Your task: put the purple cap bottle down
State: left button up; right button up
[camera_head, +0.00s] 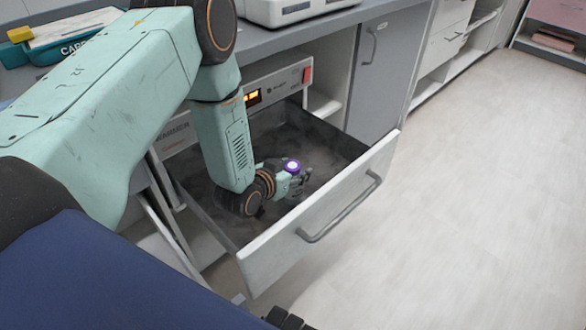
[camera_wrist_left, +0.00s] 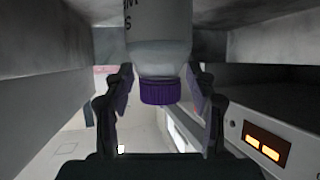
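The purple cap bottle (camera_head: 291,166) is inside the open drawer (camera_head: 322,211), with mainly its purple cap showing in the head view. In the left wrist view the pale bottle (camera_wrist_left: 160,40) has its purple cap towards the bottom of the picture. My left gripper (camera_head: 300,178) is low in the drawer, at the bottle. A dark segmented part, seemingly my right gripper (camera_head: 286,318), barely enters at the bottom edge.
The drawer's front panel with its handle (camera_head: 340,212) and its side walls are close around my left gripper. A panel with a lit orange display (camera_head: 252,98) and red switch stands behind. The grey counter (camera_head: 290,35) is above. Clear floor (camera_head: 480,190) lies to the right.

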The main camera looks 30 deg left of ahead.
pick_arm(q)
jog(key=shift+r, duration=0.25)
jog(key=d+p+v, duration=0.1)
jog(key=p+v, duration=0.3)
jog(key=v, duration=0.8)
jog(key=shift+a, duration=0.45)
